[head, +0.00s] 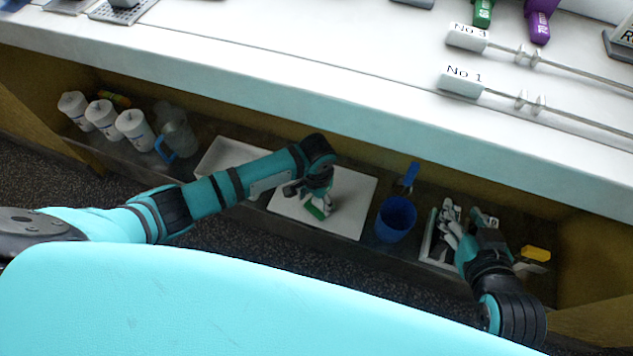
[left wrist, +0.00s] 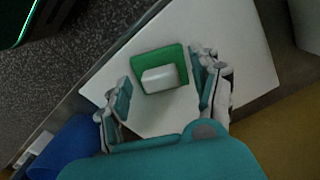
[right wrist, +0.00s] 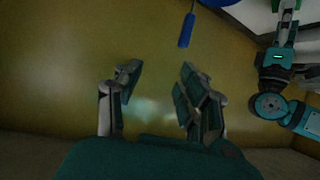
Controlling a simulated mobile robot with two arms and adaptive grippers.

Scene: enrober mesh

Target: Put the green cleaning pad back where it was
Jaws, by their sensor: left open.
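The green cleaning pad (head: 316,211) has a white block on its top and lies on a white board (head: 350,217) on the lower shelf. In the left wrist view the pad (left wrist: 145,60) sits between the spread fingers of my left gripper (left wrist: 158,76), with a gap visible on the left side. I cannot tell whether the right finger touches it. In the head view my left gripper (head: 318,194) is right above the pad and hides part of it. My right gripper (head: 462,222) is open and empty; its fingers (right wrist: 161,68) stand apart in front of the yellow wall.
A blue cup (head: 396,219) stands right of the board, with a blue-handled tool (head: 410,175) behind it. A white tray (head: 430,247) lies below my right gripper, and a yellow item (head: 536,253) is further right. White canisters (head: 103,119) stand left. The white counter (head: 300,70) overhangs the shelf.

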